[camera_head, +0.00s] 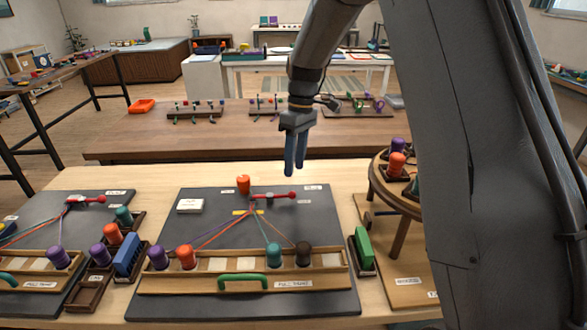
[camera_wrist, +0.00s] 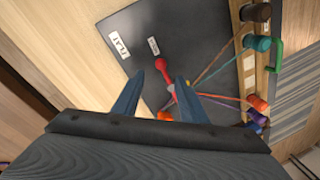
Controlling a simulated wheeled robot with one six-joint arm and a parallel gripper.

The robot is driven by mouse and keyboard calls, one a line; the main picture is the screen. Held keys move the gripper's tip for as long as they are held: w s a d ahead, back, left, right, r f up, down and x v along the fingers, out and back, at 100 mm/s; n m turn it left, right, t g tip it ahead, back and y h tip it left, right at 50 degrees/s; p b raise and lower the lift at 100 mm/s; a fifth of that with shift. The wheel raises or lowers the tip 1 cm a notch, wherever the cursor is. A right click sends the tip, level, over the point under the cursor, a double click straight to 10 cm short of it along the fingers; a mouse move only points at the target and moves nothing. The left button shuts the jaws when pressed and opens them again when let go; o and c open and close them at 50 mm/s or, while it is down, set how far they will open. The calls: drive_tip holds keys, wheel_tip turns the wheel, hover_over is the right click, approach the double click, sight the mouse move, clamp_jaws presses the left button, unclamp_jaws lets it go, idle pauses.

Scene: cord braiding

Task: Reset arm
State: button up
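My gripper (camera_head: 296,170) hangs from my raised arm above the far part of the middle braiding board (camera_head: 330,225), fingers pointing down. In the wrist view its two blue fingers (camera_wrist: 160,80) stand apart with nothing between them. On the dark board are a red clamp lever (camera_head: 277,195) and cords fanning out to a wooden rack (camera_head: 215,283). The rack holds a purple bobbin (camera_head: 158,257), an orange bobbin (camera_head: 186,257), a teal bobbin (camera_head: 273,255) and a dark brown bobbin (camera_head: 303,254). The gripper appears clear of the board.
An orange bobbin (camera_head: 243,184) stands at the board's far edge. A green block (camera_head: 364,246) sits in a holder to the right. A round wooden stand (camera_head: 380,190) carries bobbins at the right. Another braiding board (camera_head: 30,225) lies at the left. A long bench (camera_head: 200,145) stands behind.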

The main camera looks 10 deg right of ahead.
drive_tip(key=s+d+m, duration=0.2)
drive_tip(key=s+m, duration=0.1)
drive_tip(key=s, duration=0.6)
drive_tip(key=s+d+f+m+t+h, duration=0.1)
drive_tip(key=s+d+m, duration=0.1)
drive_tip(key=s, duration=0.6)
drive_tip(key=s+d+m+t, duration=0.1)
drive_tip(key=s+d+m, duration=0.1)
drive_tip(key=s+m, duration=0.3)
drive_tip(key=shift+s+d+f, duration=0.1)
drive_tip(key=shift+s+d, duration=0.05)
drive_tip(key=shift+s, duration=0.6)
drive_tip(key=shift+s+d+f, duration=0.1)
drive_tip(key=shift+s, duration=0.7)
drive_tip(key=shift+s+d+f, duration=0.1)
drive_tip(key=shift+s+d, duration=0.05)
drive_tip(key=shift+s, duration=0.6)
